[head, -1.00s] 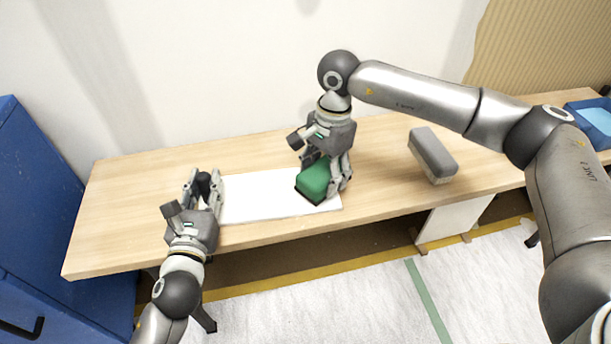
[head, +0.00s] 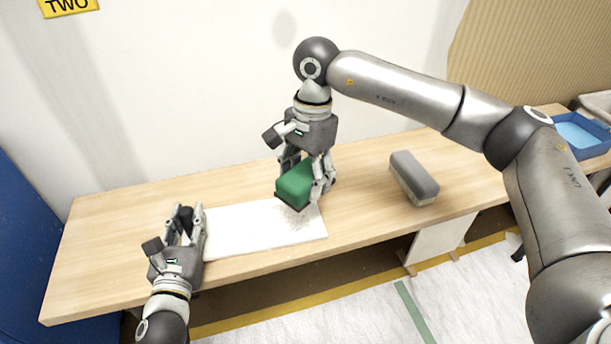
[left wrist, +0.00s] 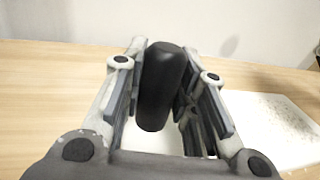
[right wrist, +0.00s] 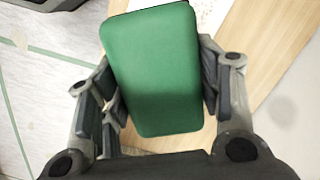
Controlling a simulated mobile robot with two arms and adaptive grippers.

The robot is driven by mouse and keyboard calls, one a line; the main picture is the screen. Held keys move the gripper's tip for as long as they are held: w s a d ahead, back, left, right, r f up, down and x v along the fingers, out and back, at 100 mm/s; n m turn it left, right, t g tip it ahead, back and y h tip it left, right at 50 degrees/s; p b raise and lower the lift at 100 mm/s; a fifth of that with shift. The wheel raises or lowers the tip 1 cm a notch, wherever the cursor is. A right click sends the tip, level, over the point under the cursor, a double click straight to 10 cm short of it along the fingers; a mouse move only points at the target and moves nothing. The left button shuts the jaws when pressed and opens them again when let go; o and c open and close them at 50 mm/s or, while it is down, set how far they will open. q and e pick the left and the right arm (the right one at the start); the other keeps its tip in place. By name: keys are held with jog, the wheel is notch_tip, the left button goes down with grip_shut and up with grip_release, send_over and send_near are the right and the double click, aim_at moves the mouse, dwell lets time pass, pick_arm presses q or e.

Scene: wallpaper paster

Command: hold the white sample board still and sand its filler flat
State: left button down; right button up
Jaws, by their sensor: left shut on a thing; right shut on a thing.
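The white sample board (head: 240,228) lies flat on the wooden bench, with grey specks on its right part. My left gripper (head: 187,213) is at the board's left end, shut on an upright black handle (left wrist: 163,85). White surface shows below the handle in the left wrist view; how the handle joins the board is hidden. My right gripper (head: 308,172) is shut on a green sanding block (head: 294,182), over the board's right end. The block looks tilted and raised a little above the board. It fills the middle of the right wrist view (right wrist: 152,75). The filler's shape cannot be made out.
A grey brush-like block (head: 413,178) lies on the bench (head: 365,208) to the right of the board. A blue tray (head: 582,135) stands at the far right end. The wall runs close behind the bench. A blue cabinet (head: 28,260) is at the left.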

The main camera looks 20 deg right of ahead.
pick_arm(q)
jog(key=c, duration=1.2)
grip_release()
jog(key=shift+f, duration=0.3)
jog(key=shift+c, duration=0.2)
jog(key=shift+o, duration=0.8)
jog(key=shift+w, duration=0.1)
jog(key=shift+r, duration=0.15)
jog(key=v, duration=1.2)
